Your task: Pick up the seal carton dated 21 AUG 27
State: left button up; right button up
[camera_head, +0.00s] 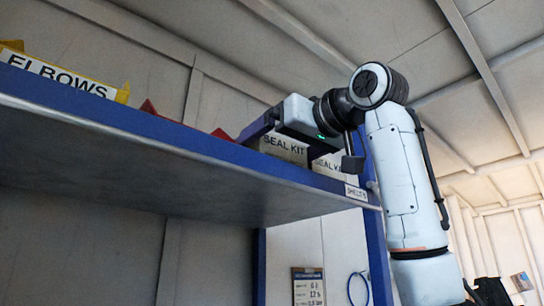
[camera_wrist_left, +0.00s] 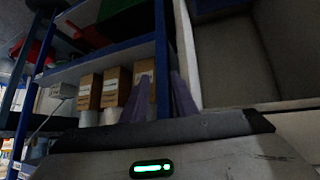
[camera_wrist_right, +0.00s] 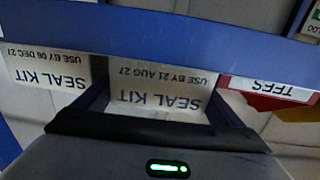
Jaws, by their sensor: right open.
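The seal carton dated 21 AUG 27 (camera_wrist_right: 160,95) is a pale box, upside down in the right wrist view. My right gripper (camera_wrist_right: 163,105) is open, with one finger on each side of this carton's front; I cannot tell whether they touch it. In the head view my right gripper (camera_head: 262,126) is at the shelf, and the carton (camera_head: 284,147) shows partly beneath it, its date unreadable. Another seal carton (camera_wrist_right: 45,72), dated 06 DEC 27, stands beside it, also in the head view (camera_head: 332,168). My left gripper (camera_wrist_left: 159,80) is partly open and empty, away from these cartons.
A blue shelf edge (camera_head: 180,137) runs along the cartons. A red bin labelled TEES (camera_wrist_right: 270,92) sits beside the dated carton, and a yellow ELBOWS bin (camera_head: 60,76) is farther left. The left wrist view shows brown boxes (camera_wrist_left: 115,88) on a lower shelf.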

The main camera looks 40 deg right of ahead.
jog(key=shift+w+f, duration=0.15)
jog(key=shift+f, duration=0.2)
jog(key=c, duration=0.9)
jog(key=shift+r, duration=0.1)
